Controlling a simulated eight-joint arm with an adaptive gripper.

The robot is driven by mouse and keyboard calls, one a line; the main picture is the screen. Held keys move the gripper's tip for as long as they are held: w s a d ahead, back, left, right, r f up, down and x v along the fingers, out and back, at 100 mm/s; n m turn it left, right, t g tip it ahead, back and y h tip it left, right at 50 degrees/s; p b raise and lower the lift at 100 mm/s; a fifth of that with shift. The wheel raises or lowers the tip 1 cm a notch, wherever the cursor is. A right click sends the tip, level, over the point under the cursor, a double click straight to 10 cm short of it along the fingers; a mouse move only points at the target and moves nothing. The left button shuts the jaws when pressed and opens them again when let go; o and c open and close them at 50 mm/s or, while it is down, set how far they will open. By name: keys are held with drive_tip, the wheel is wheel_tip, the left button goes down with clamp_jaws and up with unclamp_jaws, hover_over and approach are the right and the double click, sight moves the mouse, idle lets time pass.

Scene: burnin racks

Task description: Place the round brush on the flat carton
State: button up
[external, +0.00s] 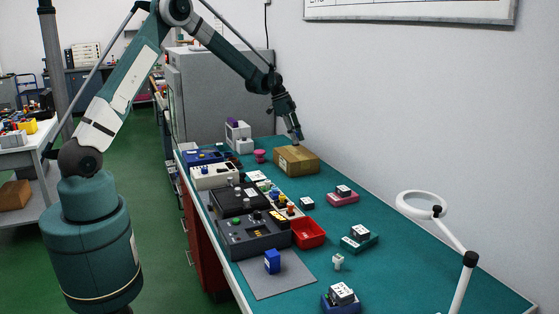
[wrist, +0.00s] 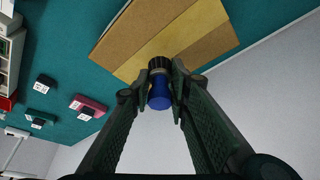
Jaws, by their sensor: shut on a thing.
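The flat carton (external: 297,161), a brown cardboard box, lies on the green bench by the wall. In the wrist view its brown top with a yellow tape strip (wrist: 201,43) fills the upper middle. My gripper (external: 298,138) is over the carton, pointing down. In the wrist view my gripper (wrist: 161,80) is shut on the round brush (wrist: 160,95), which has a blue end and a dark ribbed end. The dark end overlaps the carton's edge in that view; I cannot tell whether it touches. The brush is not distinct in the external view.
Dark modules on coloured bases (external: 343,194) stand to the right of the carton. A red tray (external: 307,233) and several instrument boxes (external: 254,233) line the bench's left side. A ring lamp (external: 421,205) stands at the front right.

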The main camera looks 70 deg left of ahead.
drive_tip(key=shift+f, duration=1.85)
drive_tip(key=shift+f, duration=0.1)
drive_tip(key=o, duration=0.9)
drive_tip(key=shift+c, duration=0.2)
drive_tip(key=shift+o, duration=0.2)
drive_tip(key=v, duration=1.2)
drive_tip(key=shift+d+r, duration=0.15)
drive_tip(key=shift+r, duration=0.05)
